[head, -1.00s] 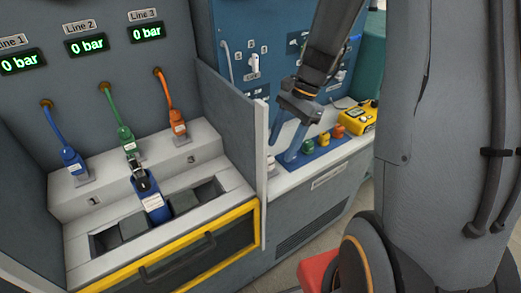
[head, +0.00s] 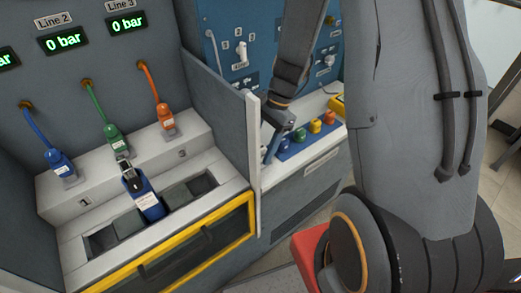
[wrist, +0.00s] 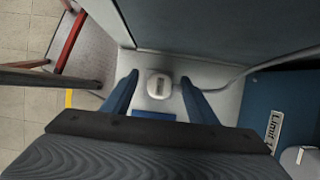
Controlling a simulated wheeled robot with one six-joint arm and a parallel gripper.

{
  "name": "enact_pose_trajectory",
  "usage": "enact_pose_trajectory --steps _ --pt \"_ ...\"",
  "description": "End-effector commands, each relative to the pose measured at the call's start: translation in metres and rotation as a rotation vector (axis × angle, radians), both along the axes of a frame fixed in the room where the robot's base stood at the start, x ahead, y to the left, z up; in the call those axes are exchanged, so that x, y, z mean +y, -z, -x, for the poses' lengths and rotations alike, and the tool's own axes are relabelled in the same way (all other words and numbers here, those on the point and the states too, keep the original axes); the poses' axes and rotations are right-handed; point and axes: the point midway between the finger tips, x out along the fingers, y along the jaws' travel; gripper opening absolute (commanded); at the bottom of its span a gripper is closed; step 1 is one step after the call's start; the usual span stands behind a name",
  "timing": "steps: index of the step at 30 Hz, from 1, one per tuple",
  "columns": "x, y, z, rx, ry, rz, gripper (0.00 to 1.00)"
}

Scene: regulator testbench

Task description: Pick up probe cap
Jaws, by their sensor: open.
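A small white rounded piece (wrist: 159,85), probably the probe cap, sits on the light ledge close to the panel wall in the wrist view. A pale cable runs off to the right beside it. My gripper (wrist: 159,92) is open, with one blue finger on each side of the piece; I cannot tell whether they touch it. In the head view my gripper (head: 271,146) is low over the ledge, just right of the grey partition, and the white piece cannot be made out there.
The partition (head: 252,150) stands close on the left. A blue mat (head: 312,144) with several coloured caps (head: 315,126) lies to the right. A bench with coloured connectors and a yellow-framed drawer (head: 205,240) is further left.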

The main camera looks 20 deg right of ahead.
Motion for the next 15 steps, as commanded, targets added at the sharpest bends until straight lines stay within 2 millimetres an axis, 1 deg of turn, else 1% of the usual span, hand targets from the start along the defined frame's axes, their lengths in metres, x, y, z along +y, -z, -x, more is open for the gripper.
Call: enact_pose_trajectory --steps 7,8,15 --pt "0.0002 0.0019 0.0003 0.0 0.001 0.0 0.53" --pt "0.0002 0.0019 0.0003 0.0 0.001 0.0 0.51" --pt "-0.0001 0.0017 0.0003 0.0 0.001 0.0 0.11"
